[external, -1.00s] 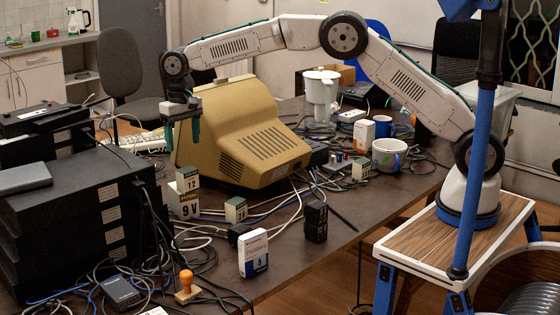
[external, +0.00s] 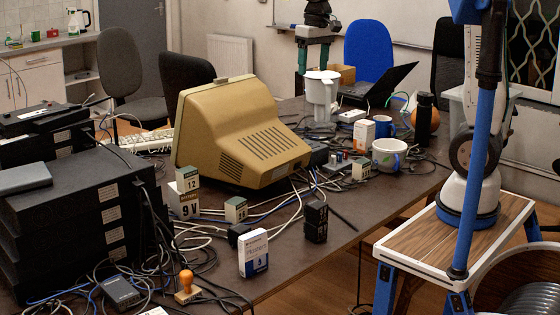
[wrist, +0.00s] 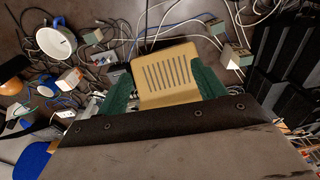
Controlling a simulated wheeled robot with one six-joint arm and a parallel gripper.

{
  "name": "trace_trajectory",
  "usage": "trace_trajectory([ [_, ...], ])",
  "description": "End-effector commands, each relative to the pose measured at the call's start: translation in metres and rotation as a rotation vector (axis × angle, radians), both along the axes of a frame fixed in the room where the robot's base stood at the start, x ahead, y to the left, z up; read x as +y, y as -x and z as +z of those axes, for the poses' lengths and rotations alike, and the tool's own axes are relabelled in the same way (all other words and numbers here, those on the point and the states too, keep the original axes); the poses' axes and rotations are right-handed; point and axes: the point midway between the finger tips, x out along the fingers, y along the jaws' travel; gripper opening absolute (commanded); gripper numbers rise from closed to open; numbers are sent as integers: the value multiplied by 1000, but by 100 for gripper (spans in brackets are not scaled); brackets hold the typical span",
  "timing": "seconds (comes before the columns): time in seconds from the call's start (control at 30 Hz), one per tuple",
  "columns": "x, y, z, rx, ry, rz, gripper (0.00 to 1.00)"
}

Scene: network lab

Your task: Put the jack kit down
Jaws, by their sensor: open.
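My gripper (external: 314,62) is high at the back of the table, pointing down, its green fingers apart and nothing between them. In the wrist view the open fingers (wrist: 163,88) frame only the beige monitor far below. No item is clearly marked as the jack kit.
The beige monitor (external: 236,135) fills the table's middle. Black equipment (external: 70,215) is stacked at left, with cables around it. A white jug (external: 321,95), a mug (external: 389,154), a laptop (external: 385,82) and a dark bottle (external: 423,117) stand at right. A white box (external: 254,253) stands in front.

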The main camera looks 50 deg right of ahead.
Motion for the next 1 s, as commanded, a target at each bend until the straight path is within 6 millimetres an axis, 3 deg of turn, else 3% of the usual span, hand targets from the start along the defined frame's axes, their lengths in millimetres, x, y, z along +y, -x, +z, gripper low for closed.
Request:
trace_trajectory([
  [0.03,-19,28,4,-10,0,-6,69],
  [0.2,-68,115,-6,-27,4,-8,69],
  [0.4,-102,208,-42,-44,11,-7,69],
  [0.5,-111,238,-60,-49,14,-6,69],
  [0.7,-116,263,-79,-53,18,-3,69],
  [1.0,-116,264,-80,-52,18,-2,69],
])
